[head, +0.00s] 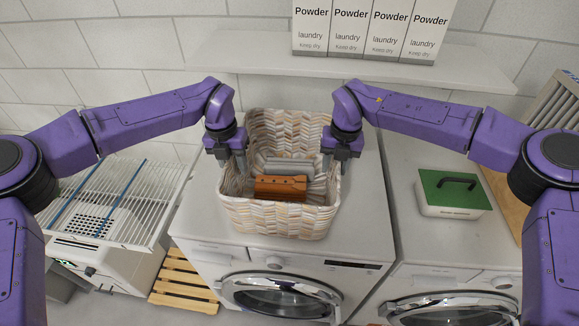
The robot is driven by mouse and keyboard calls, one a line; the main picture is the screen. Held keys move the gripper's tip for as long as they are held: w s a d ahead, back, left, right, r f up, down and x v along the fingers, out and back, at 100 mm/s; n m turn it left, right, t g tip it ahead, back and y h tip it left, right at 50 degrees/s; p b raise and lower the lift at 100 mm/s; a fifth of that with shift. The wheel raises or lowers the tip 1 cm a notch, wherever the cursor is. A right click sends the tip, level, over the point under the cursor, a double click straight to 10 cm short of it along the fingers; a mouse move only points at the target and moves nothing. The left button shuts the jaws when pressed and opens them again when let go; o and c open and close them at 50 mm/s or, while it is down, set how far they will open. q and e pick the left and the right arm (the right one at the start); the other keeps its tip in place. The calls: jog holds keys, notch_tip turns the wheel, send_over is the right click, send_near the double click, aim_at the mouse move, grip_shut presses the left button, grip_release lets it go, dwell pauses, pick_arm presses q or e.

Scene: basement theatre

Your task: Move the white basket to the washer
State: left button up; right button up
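The white basket (280,217), woven with tan tones, stands upright on top of the left washer (205,222). Inside it are an orange-brown item (281,188) and grey-white items (290,166). My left gripper (238,162) is at the basket's left rim, pointing down. My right gripper (329,163) is at its right rim, also pointing down. The fingers of both grippers are small and partly hidden by the rim, so I cannot tell whether they are closed on it. A second washer (405,240) stands to the right.
A box with a green lid and dark handle (455,192) sits on the right washer. Several laundry powder boxes (350,30) stand on a wall shelf (270,57) behind. A white wire rack (125,205) is at left, with a wooden slatted piece (183,278) below.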

jog(key=shift+r, duration=0.2)
pick_arm(q)
notch_tip(320, 180, up, 11)
jog(key=shift+a, duration=0.4)
pick_arm(e)
notch_tip(320, 180, up, 12)
jog(key=shift+d+f, duration=0.2)
jog(key=shift+d, duration=0.25)
jog(key=shift+s, duration=0.1)
